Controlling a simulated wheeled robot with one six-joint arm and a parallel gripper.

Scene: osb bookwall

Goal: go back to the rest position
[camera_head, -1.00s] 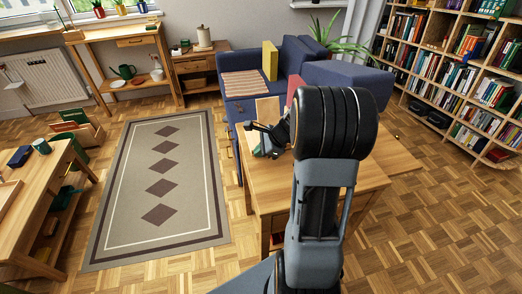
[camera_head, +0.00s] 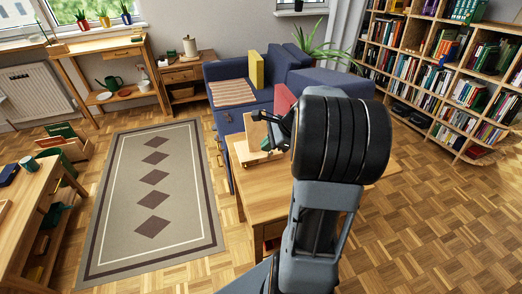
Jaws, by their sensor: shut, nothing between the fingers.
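My arm stands in the middle of the view, over a wooden table (camera_head: 262,190). My gripper (camera_head: 261,117) shows as a small dark shape left of the large black joint. It is shut and empty, above the table's far left part. Part of it is hidden behind my arm.
A light wooden piece (camera_head: 262,140) stands on the table behind my gripper. A blue sofa (camera_head: 235,115) with a yellow cushion (camera_head: 256,70) is beyond. A bookshelf (camera_head: 440,80) fills the right back. A patterned rug (camera_head: 180,180) and another table (camera_head: 28,205) are left. Floor at right is clear.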

